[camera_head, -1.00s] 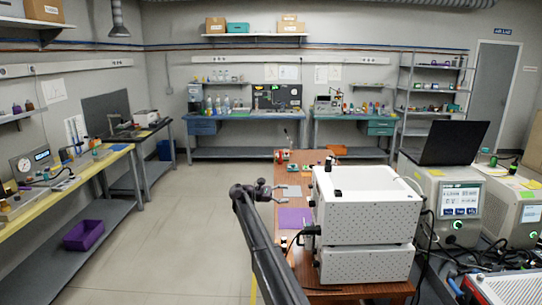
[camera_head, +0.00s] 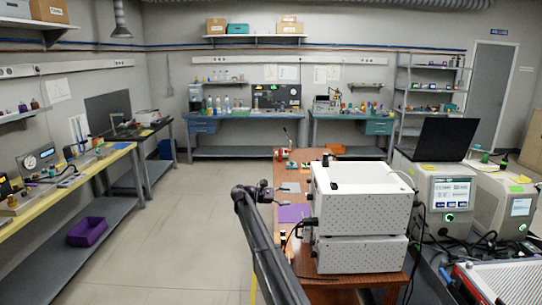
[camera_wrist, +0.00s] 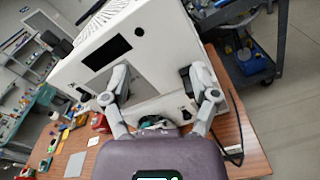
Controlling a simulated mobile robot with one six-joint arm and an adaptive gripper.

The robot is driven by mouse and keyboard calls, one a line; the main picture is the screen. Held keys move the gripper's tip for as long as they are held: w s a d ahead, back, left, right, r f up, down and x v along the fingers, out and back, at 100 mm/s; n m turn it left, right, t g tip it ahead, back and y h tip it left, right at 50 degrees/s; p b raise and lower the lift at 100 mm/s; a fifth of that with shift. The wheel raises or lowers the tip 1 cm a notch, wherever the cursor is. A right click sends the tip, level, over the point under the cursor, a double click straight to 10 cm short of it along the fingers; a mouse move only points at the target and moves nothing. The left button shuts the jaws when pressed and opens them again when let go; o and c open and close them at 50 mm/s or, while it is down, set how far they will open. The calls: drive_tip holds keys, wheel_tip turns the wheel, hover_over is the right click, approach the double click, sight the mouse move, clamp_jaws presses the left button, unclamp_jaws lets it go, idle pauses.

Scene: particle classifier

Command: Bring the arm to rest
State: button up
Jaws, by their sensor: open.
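My gripper (camera_wrist: 157,95) shows in the wrist view with its two grey fingers spread apart and nothing between them. It faces the white instrument box, which fills the view behind the fingers. In the head view my dark arm reaches up from the bottom, and its end is left of the wooden table, near the table's left edge. The fingers are too small to make out clearly there.
The white instrument boxes (camera_head: 362,208) stand stacked on the wooden table (camera_head: 286,174), with a purple mat (camera_head: 294,213) beside them. Grey instruments and a laptop (camera_head: 446,139) are at right. A purple bin (camera_head: 87,231) sits on the left bench's lower shelf. The left floor is clear.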

drive_tip(key=s+d+f+m+y, duration=0.1)
drive_tip(key=s+d+f+y, duration=0.25)
drive_tip(key=s, duration=0.35)
drive_tip(key=s+d+f+m+y+b, duration=0.1)
drive_tip(key=s+d+f+m+y, duration=0.1)
drive_tip(key=s+d+f, duration=0.4)
drive_tip(key=s+d+f+m+y, duration=0.1)
drive_tip(key=s+d+f+y, duration=0.2)
drive_tip(key=s, duration=0.5)
drive_tip(key=s+f+m+y+b, duration=0.1)
drive_tip(key=s+f+m+y, duration=0.3)
drive_tip(key=s, duration=0.8)
drive_tip(key=s+a+f+m+y+b, duration=0.1)
drive_tip(key=s+f+m+y, duration=0.3)
drive_tip(key=s, duration=0.7)
drive_tip(key=shift+s+a+f+y, duration=0.2)
drive_tip(key=shift+s+f+y, duration=0.2)
drive_tip(key=shift+y, duration=0.15)
